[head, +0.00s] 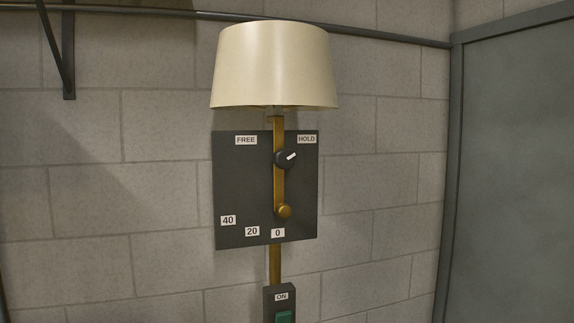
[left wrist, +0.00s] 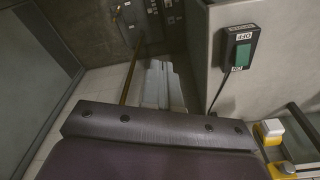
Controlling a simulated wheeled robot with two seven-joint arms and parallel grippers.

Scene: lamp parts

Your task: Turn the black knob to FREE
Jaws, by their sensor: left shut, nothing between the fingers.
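The black knob (head: 286,159) sits on the dark panel (head: 236,185), in front of the brass bar. Its white pointer mark points up and right, toward the HOLD label (head: 307,140). The FREE label (head: 246,140) is at the panel's upper left. No gripper shows in the head view, and nothing touches the knob there. The knob cannot be made out in that view. My right gripper is not in view.
A cream lampshade (head: 274,65) is above the panel. A brass end knob (head: 285,211) sits near the 40, 20 and 0 labels. A green-button switch box (head: 280,300) is below. The left wrist view shows a corded switch box (left wrist: 240,48) on a grey block.

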